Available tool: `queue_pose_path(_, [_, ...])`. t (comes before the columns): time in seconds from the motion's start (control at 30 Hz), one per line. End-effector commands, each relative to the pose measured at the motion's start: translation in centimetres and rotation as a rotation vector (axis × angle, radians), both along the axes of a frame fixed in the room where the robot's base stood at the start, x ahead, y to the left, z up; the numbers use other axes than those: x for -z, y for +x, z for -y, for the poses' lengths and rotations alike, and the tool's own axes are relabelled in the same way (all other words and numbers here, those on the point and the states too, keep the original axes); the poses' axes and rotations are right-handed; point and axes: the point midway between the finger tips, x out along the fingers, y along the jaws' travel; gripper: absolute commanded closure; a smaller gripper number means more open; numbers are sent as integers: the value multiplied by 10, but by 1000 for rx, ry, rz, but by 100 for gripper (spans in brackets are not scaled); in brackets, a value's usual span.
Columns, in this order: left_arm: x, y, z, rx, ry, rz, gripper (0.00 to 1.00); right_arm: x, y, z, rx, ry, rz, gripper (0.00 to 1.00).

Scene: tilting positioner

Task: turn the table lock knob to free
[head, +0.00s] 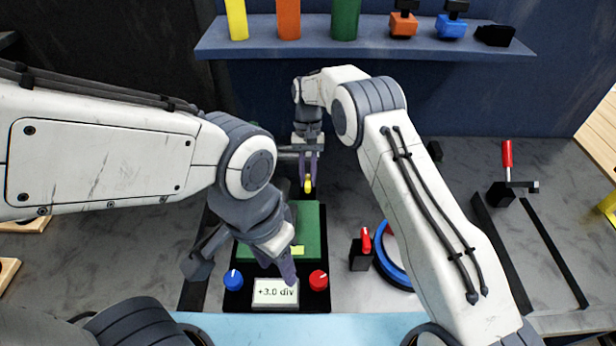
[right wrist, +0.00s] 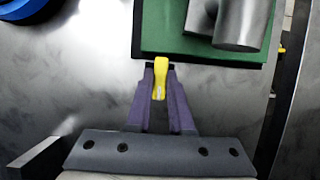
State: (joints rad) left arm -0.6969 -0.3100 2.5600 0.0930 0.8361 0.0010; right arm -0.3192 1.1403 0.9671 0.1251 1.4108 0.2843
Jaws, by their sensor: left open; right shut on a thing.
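My right gripper (head: 308,178) reaches down behind the green plate (head: 312,225) and is shut on a small yellow knob (head: 308,186). In the right wrist view, the yellow knob (right wrist: 160,72) sits between the purple fingertips (right wrist: 160,92), close to the green plate's edge. No readable label shows which knob is the table lock. A red-handled knob (head: 366,240) stands on a black block beside a blue ring (head: 388,268). My left gripper (head: 284,268) is open over the front of the green plate, above the display; its arm hides part of the plate.
A blue knob (head: 233,279) and a red knob (head: 318,279) flank the display (head: 276,292), which reads +3.0 div. A red-handled lever (head: 507,160) stands at the right. A shelf (head: 365,44) with coloured parts spans the back.

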Motion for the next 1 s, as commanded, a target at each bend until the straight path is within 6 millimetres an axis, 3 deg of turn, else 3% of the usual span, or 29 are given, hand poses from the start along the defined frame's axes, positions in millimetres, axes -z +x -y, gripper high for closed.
queue_pose_path(0.53, [0,0,0,0,0,0,50,-2,2,-1,-26,2,8,100])
queue_pose_path(0.57, [0,0,0,0,0,0,50,-2,2,-1,-26,3,8,72])
queue_pose_path(0.6, [0,0,0,0,0,0,50,-2,2,-1,-26,3,8,57])
queue_pose_path(0.63, [0,0,0,0,0,0,50,-2,2,-1,-25,2,8,50])
queue_pose_path(1.0, [0,0,0,0,0,0,50,-1,1,0,-2,1,3,50])
